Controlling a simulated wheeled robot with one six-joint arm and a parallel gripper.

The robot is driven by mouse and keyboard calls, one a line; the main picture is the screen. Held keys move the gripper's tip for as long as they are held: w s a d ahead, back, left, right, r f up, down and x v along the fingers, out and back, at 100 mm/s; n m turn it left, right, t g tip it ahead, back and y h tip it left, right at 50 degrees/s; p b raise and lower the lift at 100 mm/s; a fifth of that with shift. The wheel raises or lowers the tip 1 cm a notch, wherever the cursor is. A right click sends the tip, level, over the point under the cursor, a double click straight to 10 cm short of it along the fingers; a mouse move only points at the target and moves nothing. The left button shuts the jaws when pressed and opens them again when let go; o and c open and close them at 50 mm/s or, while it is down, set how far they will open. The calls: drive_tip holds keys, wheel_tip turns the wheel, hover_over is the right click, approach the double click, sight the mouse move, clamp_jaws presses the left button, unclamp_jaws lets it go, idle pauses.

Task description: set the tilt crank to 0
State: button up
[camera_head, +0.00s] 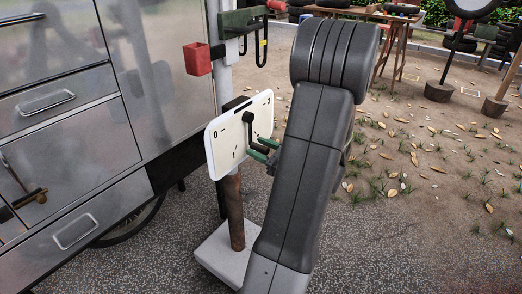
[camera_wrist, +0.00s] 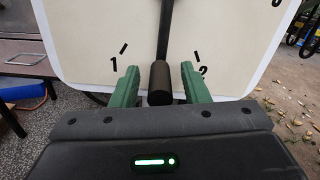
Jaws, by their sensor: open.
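The tilt crank (camera_head: 248,118) is a black lever on a white dial plate (camera_head: 226,148). In the head view its arm hangs down from the hub, and the plate's 0 mark is at the upper left. In the wrist view the crank's black handle (camera_wrist: 160,84) points between the 1 and 2 marks. My gripper (camera_head: 263,149) is open at the plate's front. In the wrist view its green fingers (camera_wrist: 159,70) stand on either side of the handle, with a gap visible on both sides. My arm hides part of the plate's right side in the head view.
The plate stands on a rusty post (camera_head: 235,212) with a pale base (camera_head: 222,252). A grey metal cabinet (camera_head: 70,110) with drawers is close on the left. A red box (camera_head: 197,59) hangs above the plate. Open leaf-strewn ground lies to the right.

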clamp_jaws()
drive_tip(key=shift+s+r+p, duration=0.1)
drive_tip(key=shift+p, duration=0.2)
